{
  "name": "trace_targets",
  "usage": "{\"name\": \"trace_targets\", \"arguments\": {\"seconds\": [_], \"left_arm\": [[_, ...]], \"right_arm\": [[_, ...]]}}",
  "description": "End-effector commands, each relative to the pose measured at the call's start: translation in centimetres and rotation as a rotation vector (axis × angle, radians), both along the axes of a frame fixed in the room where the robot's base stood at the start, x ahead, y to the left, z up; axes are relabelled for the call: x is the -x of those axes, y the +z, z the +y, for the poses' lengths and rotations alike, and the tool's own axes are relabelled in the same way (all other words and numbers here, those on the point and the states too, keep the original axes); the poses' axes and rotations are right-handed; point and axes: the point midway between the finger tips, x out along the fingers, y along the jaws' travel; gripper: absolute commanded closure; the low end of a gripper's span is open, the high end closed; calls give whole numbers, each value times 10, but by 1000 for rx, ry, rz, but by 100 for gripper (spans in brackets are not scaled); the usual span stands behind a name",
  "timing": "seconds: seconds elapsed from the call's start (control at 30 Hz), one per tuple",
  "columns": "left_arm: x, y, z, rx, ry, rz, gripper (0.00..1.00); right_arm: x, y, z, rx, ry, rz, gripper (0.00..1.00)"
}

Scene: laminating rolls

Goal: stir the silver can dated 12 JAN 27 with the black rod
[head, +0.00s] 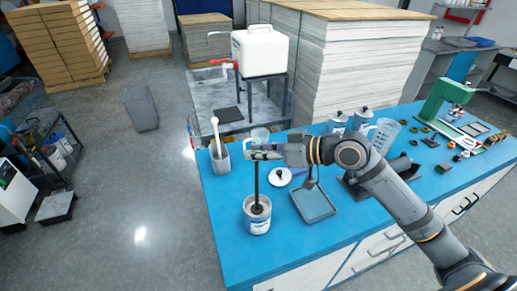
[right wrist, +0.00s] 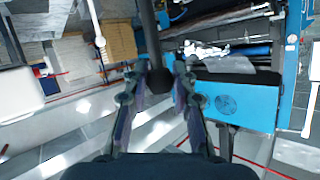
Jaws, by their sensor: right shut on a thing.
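A silver can (head: 257,226) with a white and blue label stands open at the near left of the blue bench; its date is too small to read. The black rod (head: 257,183) stands nearly upright with its lower end inside the can's mouth. My right gripper (head: 257,152) is shut on the rod's upper part, above the can. The right wrist view shows the rod (right wrist: 150,35) between the fingers of this gripper (right wrist: 157,88). Two more silver cans (head: 337,124) (head: 362,119) stand farther back. My left gripper is not in view.
A round lid with a black knob (head: 283,177) and a grey tray (head: 314,204) lie right of the open can. A grey holder (head: 220,161) with a white-handled tool stands at the left edge. A measuring jug (head: 384,134) and a green press (head: 446,100) stand farther right.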

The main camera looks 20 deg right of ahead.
Motion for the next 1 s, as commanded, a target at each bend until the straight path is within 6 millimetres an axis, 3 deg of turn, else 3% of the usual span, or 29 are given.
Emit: {"name": "trace_targets", "arguments": {"seconds": [0.03, 0.6, 1.0], "left_arm": [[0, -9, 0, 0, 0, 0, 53], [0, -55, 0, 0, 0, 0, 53], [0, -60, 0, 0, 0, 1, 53]], "right_arm": [[0, -10, 0, -1, -1, 0, 100], [0, -69, 0, -1, 1, 1, 100], [0, -76, 0, 0, 0, 0, 100]]}}
